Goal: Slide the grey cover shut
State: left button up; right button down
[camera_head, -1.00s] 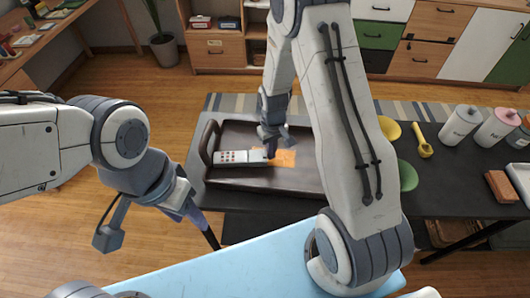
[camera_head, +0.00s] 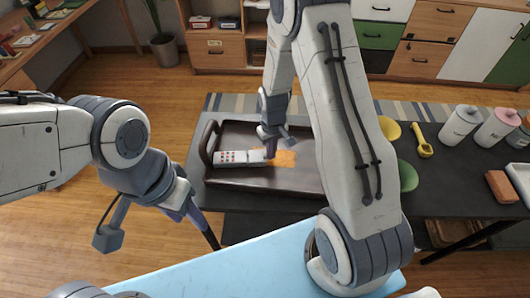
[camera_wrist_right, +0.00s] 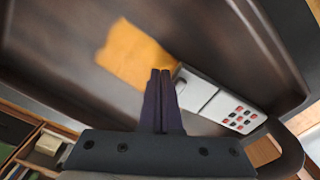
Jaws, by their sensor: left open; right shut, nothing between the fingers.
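A pale box with rows of red dots (camera_head: 232,157) lies in the brown tray (camera_head: 225,127). It also shows in the right wrist view (camera_wrist_right: 231,113). A plain light-grey cover (camera_wrist_right: 194,88) lies at its end nearest the fingers, with the dots exposed beyond it. My right gripper (camera_head: 270,153) is shut and empty, pointing down into the tray at the cover's end. In the right wrist view its fingertips (camera_wrist_right: 160,76) are right beside that end; I cannot tell whether they touch. My left gripper (camera_head: 203,222) is low beside the table's left end, away from the box.
An orange patch (camera_head: 284,159) lies on the tray floor beside the fingers. My right arm hides the tray's right part. On the dark table to the right are a green bowl (camera_head: 408,176), a yellow scoop (camera_head: 421,141), canisters (camera_head: 460,124) and a brick-like block (camera_head: 501,187).

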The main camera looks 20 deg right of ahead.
jog(key=shift+a, duration=0.1)
dwell(0.3)
jog(key=r+p, duration=0.1)
jog(key=r, duration=0.1)
jog(key=r+p, duration=0.4)
jog(key=shift+d, duration=0.3)
dwell(0.5)
